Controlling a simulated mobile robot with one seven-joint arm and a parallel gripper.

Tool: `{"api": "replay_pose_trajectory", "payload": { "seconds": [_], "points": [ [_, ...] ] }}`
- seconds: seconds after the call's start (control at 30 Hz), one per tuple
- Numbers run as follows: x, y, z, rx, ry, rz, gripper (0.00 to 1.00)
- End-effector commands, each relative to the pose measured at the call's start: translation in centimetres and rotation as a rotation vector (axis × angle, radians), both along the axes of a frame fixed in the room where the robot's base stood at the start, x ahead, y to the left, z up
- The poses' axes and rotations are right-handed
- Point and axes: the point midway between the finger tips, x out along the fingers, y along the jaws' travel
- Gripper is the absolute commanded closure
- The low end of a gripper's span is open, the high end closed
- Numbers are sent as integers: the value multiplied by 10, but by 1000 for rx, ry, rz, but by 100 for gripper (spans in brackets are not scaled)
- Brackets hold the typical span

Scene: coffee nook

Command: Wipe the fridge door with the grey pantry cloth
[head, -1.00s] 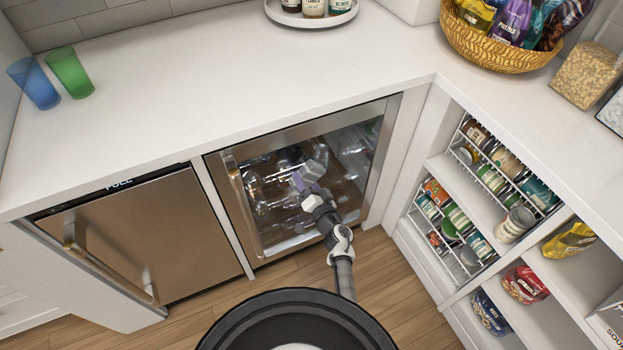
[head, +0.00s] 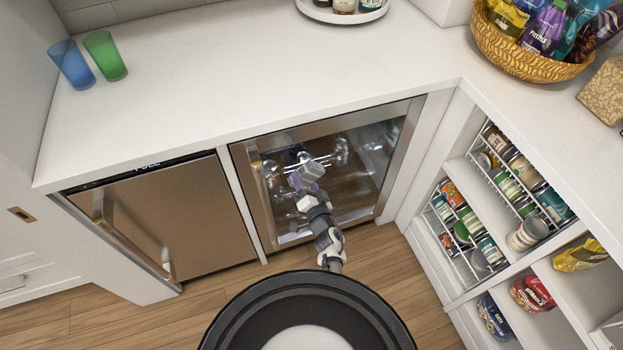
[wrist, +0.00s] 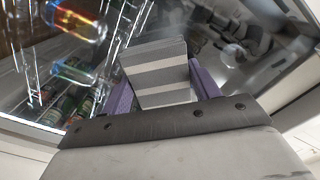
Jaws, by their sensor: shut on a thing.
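The fridge has a glass door (head: 350,190) in a steel frame under the counter, with a vertical handle at its left. The glass also fills the upper left of the wrist view (wrist: 75,60), with bottles and wire racks behind it. My gripper (head: 302,172) is in front of the upper middle of the door. It is shut on the grey cloth, a folded, striped block between the purple fingers in the wrist view (wrist: 158,75). The cloth is close to the glass; I cannot tell whether it touches.
A steel appliance (head: 165,225) with a bar handle stands left of the fridge. Open shelves (head: 470,165) with cans and bags are at the right. The white counter (head: 240,80) holds two cups (head: 88,62), a round tray (head: 343,14) and a basket (head: 530,55). The wood floor in front is clear.

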Motion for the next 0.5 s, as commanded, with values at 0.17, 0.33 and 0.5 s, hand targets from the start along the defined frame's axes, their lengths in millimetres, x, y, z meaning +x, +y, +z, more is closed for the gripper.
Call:
{"api": "replay_pose_trajectory", "payload": {
  "seconds": [0.17,0.33,0.5],
  "points": [
    [-2,15,2,3,-2,4,60],
    [-2,18,2,3,-4,7,60],
    [-2,20,2,4,-5,9,60]
  ]
}}
